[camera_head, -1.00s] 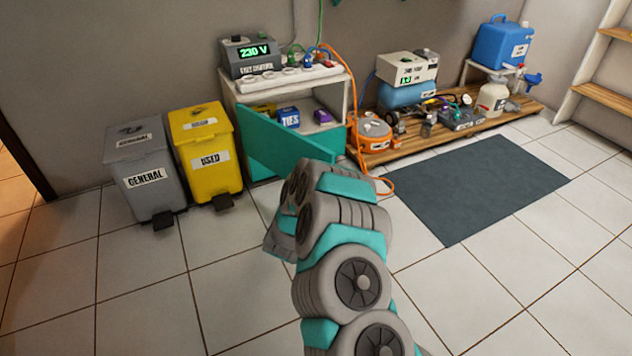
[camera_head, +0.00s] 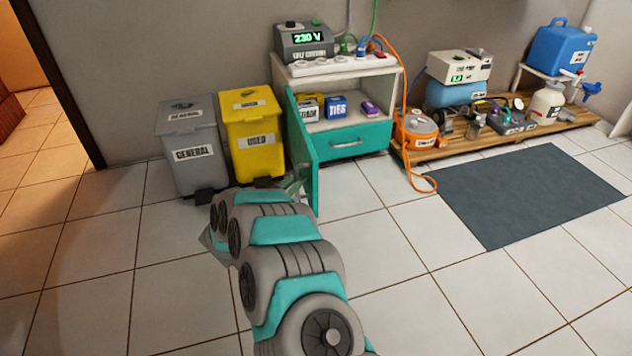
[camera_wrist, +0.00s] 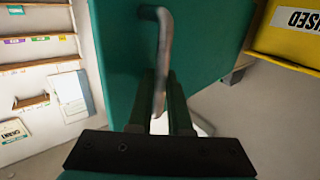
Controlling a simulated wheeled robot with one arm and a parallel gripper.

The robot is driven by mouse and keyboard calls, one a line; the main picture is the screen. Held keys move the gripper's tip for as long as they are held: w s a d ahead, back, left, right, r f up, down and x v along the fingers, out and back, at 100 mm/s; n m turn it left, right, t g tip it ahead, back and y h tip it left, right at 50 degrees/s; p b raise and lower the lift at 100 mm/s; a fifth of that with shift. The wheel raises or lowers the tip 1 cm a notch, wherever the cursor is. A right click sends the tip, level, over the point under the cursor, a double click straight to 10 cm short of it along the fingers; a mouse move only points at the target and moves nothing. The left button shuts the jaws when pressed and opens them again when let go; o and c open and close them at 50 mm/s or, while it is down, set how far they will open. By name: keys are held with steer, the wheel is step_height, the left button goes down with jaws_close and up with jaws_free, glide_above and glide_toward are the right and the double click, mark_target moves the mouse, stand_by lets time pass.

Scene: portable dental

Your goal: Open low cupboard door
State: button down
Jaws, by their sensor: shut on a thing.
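The low cupboard (camera_head: 292,70) is white with an open upper compartment. Its teal door (camera_head: 302,145) stands wide open, hinged at the left side and swung out toward me, seen nearly edge-on. My gripper (camera_head: 296,182) is at the door's outer face near its free edge, partly hidden by my arm. In the wrist view, the door (camera_wrist: 120,60) fills the middle, and my gripper (camera_wrist: 161,105) is shut on its grey bar handle (camera_wrist: 163,45). Inside the cupboard are a blue box (camera_head: 336,106), a purple item (camera_head: 371,108) and a yellow box (camera_head: 311,101).
A yellow bin (camera_head: 253,135) and a grey bin (camera_head: 190,150) stand close left of the door. A teal drawer (camera_head: 350,142) is below the compartment. An orange reel (camera_head: 415,130) with a cable lies at the right. The tiled floor in front is mostly clear.

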steer(key=a, duration=0.6)
steer(key=shift+a+b, duration=0.15)
steer(key=shift+b, duration=0.2)
steer(key=shift+r, duration=0.1)
steer(key=c, duration=1.1)
jaws_free()
steer(key=v, duration=0.7)
steer(key=shift+s+a+p, duration=0.2)
steer(key=shift+s+p, duration=0.1)
steer(key=shift+s, duration=0.05)
steer(key=shift+w, duration=0.1)
